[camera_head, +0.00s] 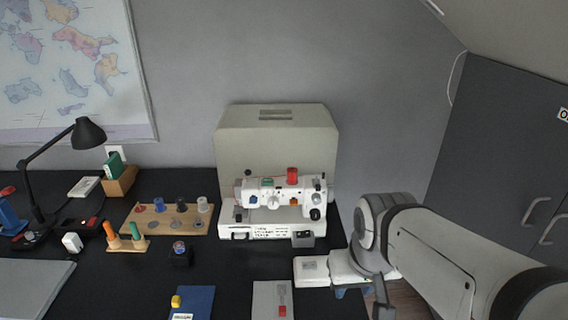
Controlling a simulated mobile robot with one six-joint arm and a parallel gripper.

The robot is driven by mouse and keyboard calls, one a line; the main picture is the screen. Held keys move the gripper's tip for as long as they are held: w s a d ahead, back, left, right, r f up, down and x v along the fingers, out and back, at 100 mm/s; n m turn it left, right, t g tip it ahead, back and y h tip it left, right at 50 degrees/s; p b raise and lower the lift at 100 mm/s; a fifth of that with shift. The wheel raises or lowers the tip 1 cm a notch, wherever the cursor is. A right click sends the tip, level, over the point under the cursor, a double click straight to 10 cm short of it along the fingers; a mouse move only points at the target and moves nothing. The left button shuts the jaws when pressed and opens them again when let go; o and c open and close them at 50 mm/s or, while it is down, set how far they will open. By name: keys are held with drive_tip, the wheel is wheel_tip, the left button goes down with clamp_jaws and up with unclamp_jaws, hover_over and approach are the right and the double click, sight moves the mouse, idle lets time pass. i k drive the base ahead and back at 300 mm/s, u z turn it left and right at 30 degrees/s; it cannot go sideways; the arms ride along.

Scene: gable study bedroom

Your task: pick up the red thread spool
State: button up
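A red thread spool (292,175) stands upright on top of the white sewing machine (270,231), toward the right of its upper arm. The spool looks unobstructed from this side. My arm reaches in from the lower right, and its bent end is to the right of the machine and nearer to me. I cannot make out my gripper's fingertips there, so its opening is unclear. No part of my arm touches the spool.
A beige case (277,133) stands behind the machine. A wooden rack (142,222) with several spools is to the left, near a black desk lamp (88,133). A blue booklet (193,301) and a grey item (267,293) lie in front on the dark desk.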

sight(292, 175)
drive_tip(key=z, duration=1.05)
drive_tip(key=k, duration=0.65)
drive_tip(key=u, duration=0.95)
drive_tip(key=i, duration=1)
drive_tip(key=u, duration=0.05)
